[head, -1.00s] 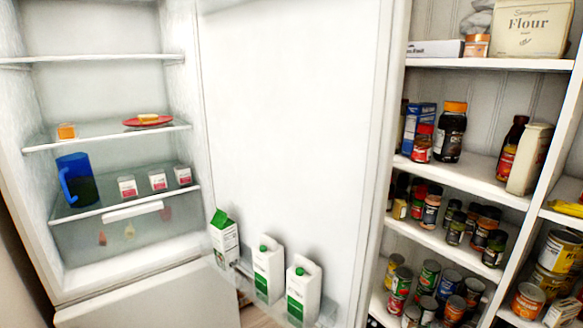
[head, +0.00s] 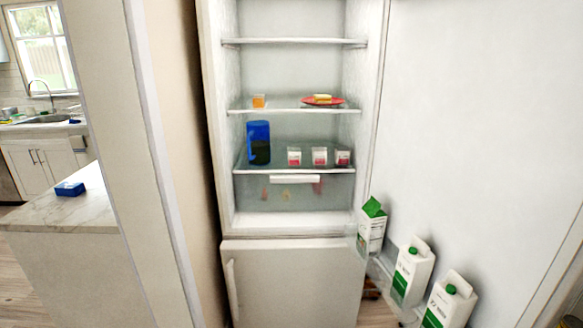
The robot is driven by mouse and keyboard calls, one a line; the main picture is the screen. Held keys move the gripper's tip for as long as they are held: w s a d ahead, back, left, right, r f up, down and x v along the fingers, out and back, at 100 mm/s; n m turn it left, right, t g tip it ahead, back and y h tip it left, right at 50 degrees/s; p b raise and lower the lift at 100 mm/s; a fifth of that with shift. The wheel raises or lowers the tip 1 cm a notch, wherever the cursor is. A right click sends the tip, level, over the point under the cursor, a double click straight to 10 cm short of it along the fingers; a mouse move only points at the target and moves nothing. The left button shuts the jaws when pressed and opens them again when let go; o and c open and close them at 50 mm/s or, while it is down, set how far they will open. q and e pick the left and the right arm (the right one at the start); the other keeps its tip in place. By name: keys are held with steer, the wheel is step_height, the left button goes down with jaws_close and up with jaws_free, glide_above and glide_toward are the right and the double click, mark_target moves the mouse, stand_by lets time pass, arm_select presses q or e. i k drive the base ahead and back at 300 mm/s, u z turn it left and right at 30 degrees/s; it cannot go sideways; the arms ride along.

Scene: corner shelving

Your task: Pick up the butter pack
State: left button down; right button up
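The fridge (head: 228,180) stands open in the middle of the head view. On its upper glass shelf (head: 285,107), at the left, is a small orange and whitish block (head: 259,101). A yellow block (head: 322,98) lies on a red plate (head: 335,103) on the right of the same shelf. Both are small here, and I cannot tell for sure which one is the butter pack. Neither of my grippers shows in this view.
A blue pitcher (head: 259,142) and cartons with pink labels (head: 320,156) stand one shelf lower. The open door at right holds green-and-white cartons (head: 413,272). A wall (head: 172,130) borders the fridge at left. Beyond are a counter (head: 75,205) and blue box (head: 70,189).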

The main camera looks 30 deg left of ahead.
mark_target(67, 188)
steer(key=u, duration=3.55)
steer(key=i, duration=3.8)
steer(key=z, duration=2.1)
